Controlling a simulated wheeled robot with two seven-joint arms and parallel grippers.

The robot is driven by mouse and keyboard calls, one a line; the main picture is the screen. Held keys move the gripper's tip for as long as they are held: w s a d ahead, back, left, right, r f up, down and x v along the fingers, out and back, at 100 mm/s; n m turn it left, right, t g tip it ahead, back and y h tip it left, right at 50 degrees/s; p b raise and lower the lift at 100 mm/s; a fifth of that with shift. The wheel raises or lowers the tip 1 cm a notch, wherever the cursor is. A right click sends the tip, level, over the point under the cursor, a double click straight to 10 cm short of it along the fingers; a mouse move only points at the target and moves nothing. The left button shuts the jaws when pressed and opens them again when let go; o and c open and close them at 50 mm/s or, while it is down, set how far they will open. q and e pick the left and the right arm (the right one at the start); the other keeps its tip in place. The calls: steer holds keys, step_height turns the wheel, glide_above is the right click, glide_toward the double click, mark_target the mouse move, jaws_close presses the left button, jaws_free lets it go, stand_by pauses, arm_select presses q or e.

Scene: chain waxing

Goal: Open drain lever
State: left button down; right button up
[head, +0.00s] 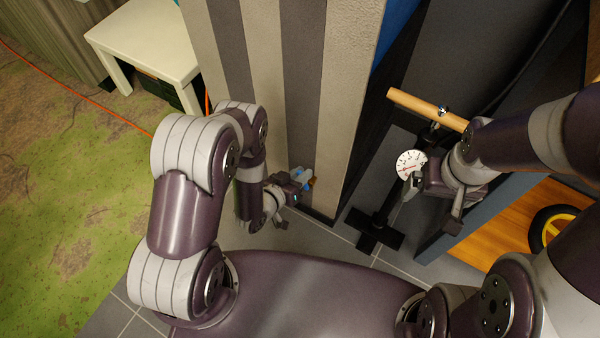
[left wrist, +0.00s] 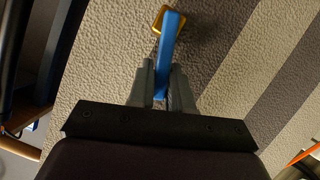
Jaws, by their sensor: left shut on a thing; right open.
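The drain lever is a blue bar (left wrist: 168,52) with a brass-coloured fitting (left wrist: 157,20) at its far end, against a striped textured wall. In the left wrist view my left gripper (left wrist: 161,85) has its two fingers on either side of the blue bar, shut on it near its close end. In the head view my left gripper (head: 293,188) is at the foot of the striped wall, with the lever's blue part (head: 301,172) partly hidden by it. My right gripper (head: 430,212) is open, beside a round white gauge (head: 410,164); nothing shows between its fingers.
The striped wall (head: 262,60) ends in a corner just right of the lever. A pump-like stand with a wooden handle (head: 425,108) and black foot (head: 376,232) stands near my right arm. A white table (head: 150,40) is at the upper left. Tiled floor (head: 300,238) lies below.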

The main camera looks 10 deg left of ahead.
arm_select(q)
steer(key=c, duration=1.1)
jaws_free()
steer(key=shift+s, duration=0.1)
steer(key=p+v, duration=0.4)
steer(key=v, duration=0.8)
steer(key=shift+s+a+r, duration=0.1)
steer(key=shift+s, duration=0.1)
